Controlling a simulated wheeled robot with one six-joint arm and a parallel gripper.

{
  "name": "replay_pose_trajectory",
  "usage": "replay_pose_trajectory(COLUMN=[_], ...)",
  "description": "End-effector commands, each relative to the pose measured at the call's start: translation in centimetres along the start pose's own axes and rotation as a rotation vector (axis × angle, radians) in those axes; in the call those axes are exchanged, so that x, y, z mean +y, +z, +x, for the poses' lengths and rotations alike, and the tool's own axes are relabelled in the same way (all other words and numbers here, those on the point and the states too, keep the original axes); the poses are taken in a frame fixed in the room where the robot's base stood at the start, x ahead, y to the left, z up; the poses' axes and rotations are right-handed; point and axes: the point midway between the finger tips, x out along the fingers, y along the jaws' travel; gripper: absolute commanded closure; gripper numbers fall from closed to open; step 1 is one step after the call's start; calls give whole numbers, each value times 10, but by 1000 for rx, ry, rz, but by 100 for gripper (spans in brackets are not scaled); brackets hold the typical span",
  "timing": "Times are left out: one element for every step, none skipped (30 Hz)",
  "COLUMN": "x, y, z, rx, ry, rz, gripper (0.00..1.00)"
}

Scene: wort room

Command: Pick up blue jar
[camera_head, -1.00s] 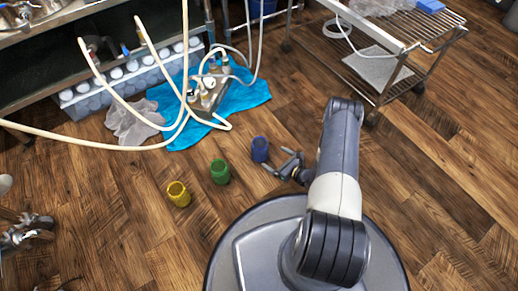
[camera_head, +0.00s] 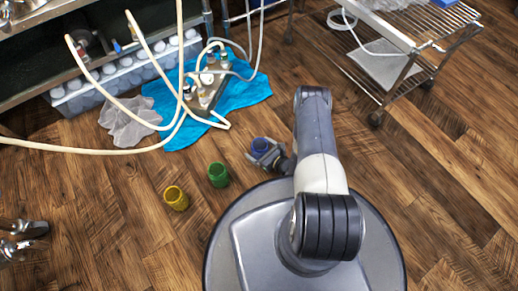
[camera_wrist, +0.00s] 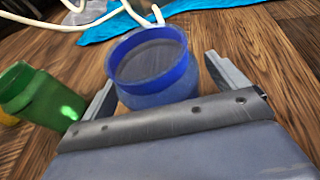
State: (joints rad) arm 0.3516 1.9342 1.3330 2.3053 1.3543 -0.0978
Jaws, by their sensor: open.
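The blue jar (camera_head: 260,146) stands upright on the wooden floor, with its open mouth facing up. My gripper (camera_head: 264,152) is low at the jar, with its jaws open. In the wrist view the blue jar (camera_wrist: 150,62) sits between the two fingers of my gripper (camera_wrist: 160,85), one finger on each side. A gap shows on the right side; I cannot tell whether the left finger touches. The jar's lower part is hidden behind the gripper's body.
A green jar (camera_head: 218,174) stands left of the blue one; it also shows in the wrist view (camera_wrist: 40,98). A yellow jar (camera_head: 176,198) stands farther left. A blue cloth (camera_head: 245,97) with hoses lies behind. A wire cart (camera_head: 410,60) stands at the back right.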

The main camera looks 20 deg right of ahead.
Motion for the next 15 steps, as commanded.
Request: replay_pose_trajectory(x=[0,0,0,0,0,0,0,0,0,0,0,0,0,0,0], y=[0,0,0,0,0,0,0,0,0,0,0,0,0,0,0], z=[0,0,0,0,0,0,0,0,0,0,0,0,0,0,0], rx=[0,0,0,0,0,0,0,0,0,0,0,0,0,0,0], ry=[0,0,0,0,0,0,1,1,1,1,1,1,1,1,1], rz=[0,0,0,0,0,0,0,0,0,0,0,0,0,0,0], gripper=[7,8,12,14,16,20,22,25,28,30,33,36,39,41,44])
